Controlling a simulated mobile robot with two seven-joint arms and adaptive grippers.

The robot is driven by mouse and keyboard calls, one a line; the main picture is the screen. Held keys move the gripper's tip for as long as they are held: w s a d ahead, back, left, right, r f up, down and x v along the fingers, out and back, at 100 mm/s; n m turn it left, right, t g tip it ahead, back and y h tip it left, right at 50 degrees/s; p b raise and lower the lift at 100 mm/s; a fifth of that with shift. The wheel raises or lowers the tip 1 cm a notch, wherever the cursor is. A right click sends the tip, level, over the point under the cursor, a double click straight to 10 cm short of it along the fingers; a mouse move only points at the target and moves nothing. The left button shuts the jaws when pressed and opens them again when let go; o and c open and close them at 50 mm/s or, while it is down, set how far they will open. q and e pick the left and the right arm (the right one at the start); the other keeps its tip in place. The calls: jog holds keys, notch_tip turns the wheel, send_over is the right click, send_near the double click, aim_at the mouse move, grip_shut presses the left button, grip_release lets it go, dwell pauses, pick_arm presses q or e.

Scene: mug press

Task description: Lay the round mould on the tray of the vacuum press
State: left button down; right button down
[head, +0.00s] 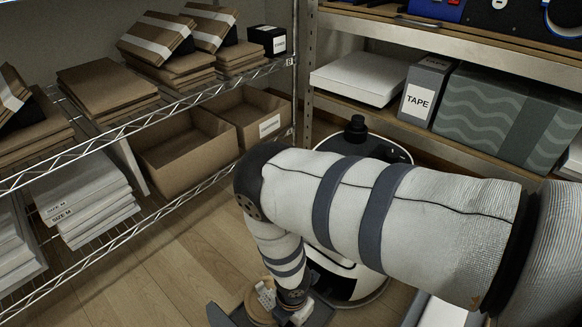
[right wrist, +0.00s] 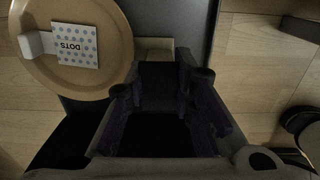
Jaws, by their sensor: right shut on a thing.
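My right gripper (right wrist: 160,85) is in the middle of the right wrist view. It is shut on a dark thing between its purple-padded fingers; the dark shapes blend, so I cannot tell whether this is the round mould. In the head view this gripper (head: 290,297) is low at the bottom centre, partly hidden by its wrist. A round tan dish (right wrist: 115,70) lies left of the gripper, holding a dotted card marked DOTS (right wrist: 75,45) and a small white block (right wrist: 37,43). No vacuum press can be made out for certain. My left gripper is not in view.
A dark grey flat surface (head: 228,317) lies beneath the dish. A wire shelf with cardboard boxes (head: 185,155) stands at left. A wooden shelf with a TAPE box (head: 426,92) stands behind at right. A black and white rounded machine (head: 355,285) is behind my arm. Wood floor is clear at left.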

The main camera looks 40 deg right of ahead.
jog(key=c, duration=1.4)
grip_release()
jog(key=shift+f, duration=0.1)
jog(key=shift+o, duration=0.2)
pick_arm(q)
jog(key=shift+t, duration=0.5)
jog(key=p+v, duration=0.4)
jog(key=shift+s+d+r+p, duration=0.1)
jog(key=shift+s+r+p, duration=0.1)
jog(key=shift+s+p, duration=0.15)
pick_arm(e)
notch_tip(320, 180, up, 12)
jog(key=shift+s, duration=0.15)
